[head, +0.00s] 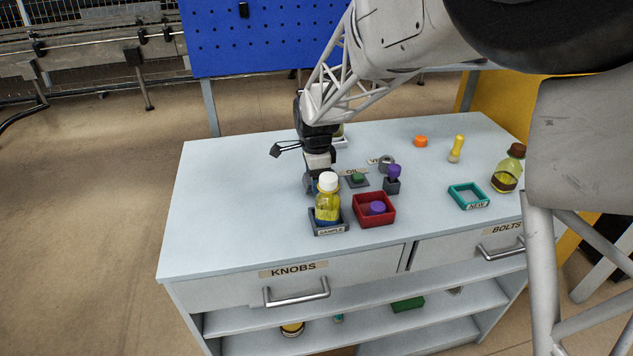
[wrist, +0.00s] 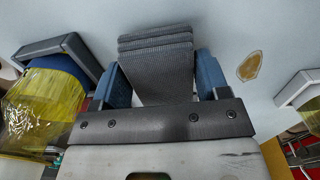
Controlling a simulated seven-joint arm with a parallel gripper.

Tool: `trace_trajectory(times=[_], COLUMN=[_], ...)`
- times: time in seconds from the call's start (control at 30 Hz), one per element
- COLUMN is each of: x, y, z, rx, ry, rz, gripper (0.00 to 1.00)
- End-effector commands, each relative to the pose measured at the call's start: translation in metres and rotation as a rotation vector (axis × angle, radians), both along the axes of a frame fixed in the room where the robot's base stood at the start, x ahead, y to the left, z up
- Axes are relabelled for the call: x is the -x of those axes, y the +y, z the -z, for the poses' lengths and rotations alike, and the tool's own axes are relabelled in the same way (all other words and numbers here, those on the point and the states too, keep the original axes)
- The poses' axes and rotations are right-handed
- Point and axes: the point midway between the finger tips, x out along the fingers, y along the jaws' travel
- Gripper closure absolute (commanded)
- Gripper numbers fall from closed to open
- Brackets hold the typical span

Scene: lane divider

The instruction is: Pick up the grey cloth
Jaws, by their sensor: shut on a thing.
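The grey cloth (wrist: 158,65) is folded in layers and has a ribbed weave. In the wrist view it lies between the two blue fingers of my gripper (wrist: 160,82), which is shut on it. In the head view my gripper (head: 311,184) points down at the left part of the bench, just behind a yellow bottle with a white cap (head: 328,200). The bottle hides part of the fingers there, and I cannot make out the cloth in that view. Whether the cloth still touches the bench top is not clear.
The bottle stands in a grey SAMPLE tray (head: 331,229) close to my gripper. A red tray (head: 374,220) with a purple knob is to its right. A teal NEW tray (head: 469,204) and another bottle (head: 507,171) are farther right. The bench's left end (head: 207,190) is clear.

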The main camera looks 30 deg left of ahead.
Motion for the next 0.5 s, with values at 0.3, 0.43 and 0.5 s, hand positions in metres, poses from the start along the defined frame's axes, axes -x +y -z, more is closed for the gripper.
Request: trace_trajectory(times=[0.3, 0.43, 0.5], x=[-0.001, 0.000, 0.000], y=[0.001, 0.000, 0.000], z=[-0.048, -0.065, -0.072], rx=[-0.003, -0.001, -0.001], ry=[-0.003, -0.001, -0.001], rz=[0.000, 0.000, 0.000], gripper=[0.55, 0.55, 0.55])
